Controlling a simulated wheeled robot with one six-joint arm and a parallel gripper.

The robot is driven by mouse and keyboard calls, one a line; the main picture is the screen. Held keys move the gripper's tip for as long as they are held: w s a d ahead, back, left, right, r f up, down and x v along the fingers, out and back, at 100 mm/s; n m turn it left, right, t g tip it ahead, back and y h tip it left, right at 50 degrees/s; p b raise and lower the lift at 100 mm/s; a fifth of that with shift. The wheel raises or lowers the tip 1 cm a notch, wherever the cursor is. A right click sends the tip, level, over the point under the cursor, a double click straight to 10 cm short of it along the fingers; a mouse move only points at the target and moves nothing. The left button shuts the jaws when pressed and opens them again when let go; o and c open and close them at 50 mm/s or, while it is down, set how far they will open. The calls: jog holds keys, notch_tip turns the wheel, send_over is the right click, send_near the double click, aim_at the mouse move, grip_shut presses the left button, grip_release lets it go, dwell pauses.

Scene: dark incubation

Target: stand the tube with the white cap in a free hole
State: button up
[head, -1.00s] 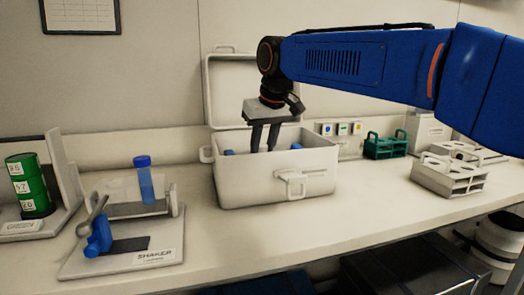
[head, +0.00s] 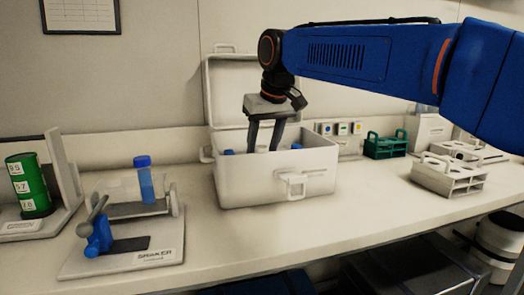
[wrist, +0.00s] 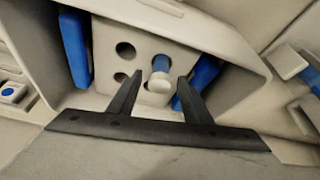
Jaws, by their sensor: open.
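The tube with the white cap (wrist: 160,84) stands in a hole of a pale block (wrist: 105,35) inside the white box (head: 235,188), as the wrist view shows. Its blue body shows just behind the cap. Two empty dark holes (wrist: 124,50) lie left of it in that block. My gripper (wrist: 158,90) is open, with one finger on either side of the cap and nothing gripped. In the head view my gripper (head: 264,150) reaches down into the box, whose front wall hides the tube.
Blue slabs (wrist: 75,45) flank the block. The box lid (head: 228,90) is raised behind. A shaker (head: 130,255) with a blue-capped tube (head: 144,178) stands left. A white rack (head: 448,180) and a green rack (head: 385,146) stand right. Bench is clear in front of the box.

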jog(key=v, duration=1)
jog(key=shift+r, duration=0.25)
jog(key=shift+s+d, duration=0.1)
jog(key=shift+d, duration=0.05)
